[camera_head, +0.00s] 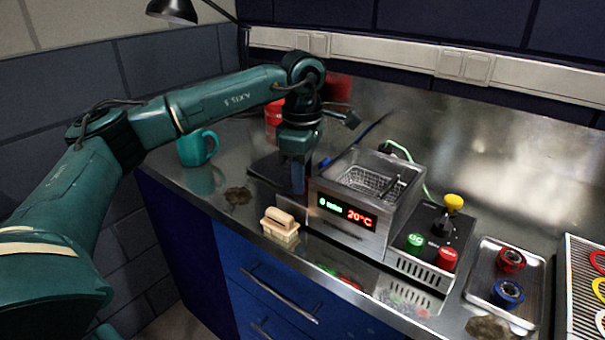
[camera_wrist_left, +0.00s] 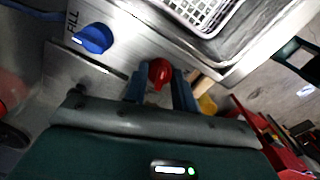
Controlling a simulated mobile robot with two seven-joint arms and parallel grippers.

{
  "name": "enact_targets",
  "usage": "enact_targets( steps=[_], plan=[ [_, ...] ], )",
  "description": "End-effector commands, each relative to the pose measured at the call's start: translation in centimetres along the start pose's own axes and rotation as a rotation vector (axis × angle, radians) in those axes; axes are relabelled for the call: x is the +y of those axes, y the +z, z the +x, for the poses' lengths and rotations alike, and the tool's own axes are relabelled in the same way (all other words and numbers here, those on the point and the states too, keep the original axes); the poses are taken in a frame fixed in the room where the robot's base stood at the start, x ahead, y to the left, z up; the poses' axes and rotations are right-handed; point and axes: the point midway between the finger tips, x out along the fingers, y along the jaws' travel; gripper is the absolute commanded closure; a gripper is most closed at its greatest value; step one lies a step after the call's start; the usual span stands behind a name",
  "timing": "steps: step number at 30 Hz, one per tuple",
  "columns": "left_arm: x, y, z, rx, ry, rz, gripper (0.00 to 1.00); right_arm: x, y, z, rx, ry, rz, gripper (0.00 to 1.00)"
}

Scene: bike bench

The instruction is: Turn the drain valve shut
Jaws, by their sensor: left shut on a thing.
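The cleaner tank (camera_head: 392,213) with a lit 20°C display stands on the steel bench. In the left wrist view a red knob (camera_wrist_left: 160,70), which looks like the drain valve, sits on the tank's side wall. A blue knob (camera_wrist_left: 93,38) next to the word FILL is on the same wall. My left gripper (camera_wrist_left: 160,90) has one finger on each side of the red knob and is shut on it. In the head view the left gripper (camera_head: 298,188) points down at the tank's left side, and the arm hides the red knob. My right gripper is not in view.
A teal mug (camera_head: 197,148) stands behind left on the bench. A wooden-handled brush (camera_head: 280,226) lies at the front edge. A control box (camera_head: 432,238) and a tray (camera_head: 480,290) with red and blue parts are to the right.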

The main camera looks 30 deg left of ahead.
Motion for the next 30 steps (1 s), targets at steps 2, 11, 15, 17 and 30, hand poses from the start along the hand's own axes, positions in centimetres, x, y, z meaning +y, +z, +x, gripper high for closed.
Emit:
enact_targets(
  steps=[2,11,15,17,30],
  plan=[
    [-0.02,0.03,-0.03,0.000,-0.001,-0.006,0.96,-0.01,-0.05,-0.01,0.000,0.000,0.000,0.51],
    [-0.01,0.08,-0.05,-0.001,-0.002,-0.122,0.96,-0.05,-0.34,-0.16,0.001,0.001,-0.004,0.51],
    [-0.01,0.08,-0.08,0.000,-0.002,-0.232,0.96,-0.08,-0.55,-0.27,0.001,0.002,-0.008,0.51],
    [-0.01,0.08,-0.08,0.000,-0.002,-0.285,0.96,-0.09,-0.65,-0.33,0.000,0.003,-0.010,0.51],
    [0.01,0.11,-0.12,-0.001,-0.001,-0.704,0.96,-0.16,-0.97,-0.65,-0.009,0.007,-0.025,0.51]
  ],
)
